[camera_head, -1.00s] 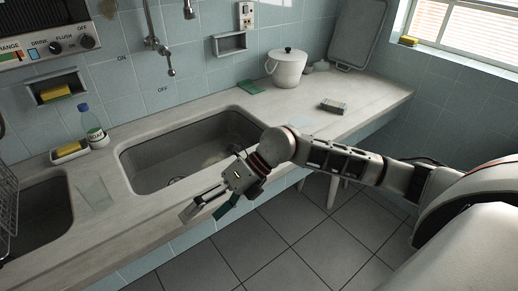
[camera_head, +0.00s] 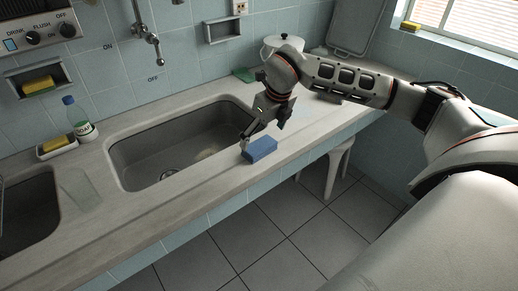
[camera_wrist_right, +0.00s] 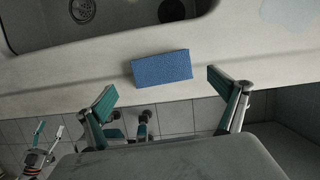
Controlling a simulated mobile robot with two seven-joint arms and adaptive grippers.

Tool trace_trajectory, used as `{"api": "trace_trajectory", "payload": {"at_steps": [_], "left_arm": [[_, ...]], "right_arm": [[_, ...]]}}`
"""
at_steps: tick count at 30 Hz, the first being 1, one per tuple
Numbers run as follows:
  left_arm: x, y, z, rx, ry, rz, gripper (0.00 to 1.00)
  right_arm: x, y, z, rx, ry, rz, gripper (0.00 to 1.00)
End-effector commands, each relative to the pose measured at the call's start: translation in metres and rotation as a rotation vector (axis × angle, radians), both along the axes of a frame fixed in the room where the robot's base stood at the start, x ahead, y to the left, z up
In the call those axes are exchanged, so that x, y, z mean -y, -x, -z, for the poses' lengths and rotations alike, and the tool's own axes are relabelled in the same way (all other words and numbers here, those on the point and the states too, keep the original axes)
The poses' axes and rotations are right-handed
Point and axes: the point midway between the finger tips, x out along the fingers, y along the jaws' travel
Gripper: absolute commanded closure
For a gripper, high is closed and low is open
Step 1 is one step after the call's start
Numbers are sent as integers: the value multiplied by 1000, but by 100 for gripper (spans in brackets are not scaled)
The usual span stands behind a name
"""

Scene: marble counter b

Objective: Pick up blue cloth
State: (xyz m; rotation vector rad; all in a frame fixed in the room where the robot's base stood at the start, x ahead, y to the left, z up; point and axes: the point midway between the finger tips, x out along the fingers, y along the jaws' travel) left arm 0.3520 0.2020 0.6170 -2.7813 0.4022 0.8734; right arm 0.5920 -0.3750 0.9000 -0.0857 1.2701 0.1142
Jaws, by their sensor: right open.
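A small blue rectangular block (camera_head: 260,149), textured like a sponge, lies near the front edge of the counter. It also shows in the right wrist view (camera_wrist_right: 162,68). A pale blue flat patch (camera_wrist_right: 290,14), like a thin cloth, lies on the counter at the top right of the right wrist view. My right gripper (camera_head: 263,131) is open and empty above the counter, just behind the blue block in the head view. Small teal-and-dark parts low in the right wrist view may belong to my left gripper; its state is unclear.
The sink basin (camera_head: 150,157) lies left of the block. A soap bottle (camera_head: 79,119) and yellow sponge (camera_head: 57,144) are at left. The counter strip around the block is clear.

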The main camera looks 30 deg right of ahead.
Motion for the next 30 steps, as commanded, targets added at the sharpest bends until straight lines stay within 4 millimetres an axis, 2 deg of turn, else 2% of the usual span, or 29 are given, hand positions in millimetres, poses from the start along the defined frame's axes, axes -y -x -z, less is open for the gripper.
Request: {"api": "trace_trajectory", "payload": {"at_steps": [9,17,22,30], "left_arm": [[0,0,1,2,-3,1,43],[-1,-2,-1,6,-3,1,43],[-1,-2,-1,6,-3,0,43],[-1,-2,0,4,-4,0,43]], "right_arm": [[-1,-12,41,-2,-2,-1,4],[-1,-14,44,2,-1,0,4],[-1,-14,44,1,-1,0,45],[-1,-14,44,1,-1,0,45]]}}
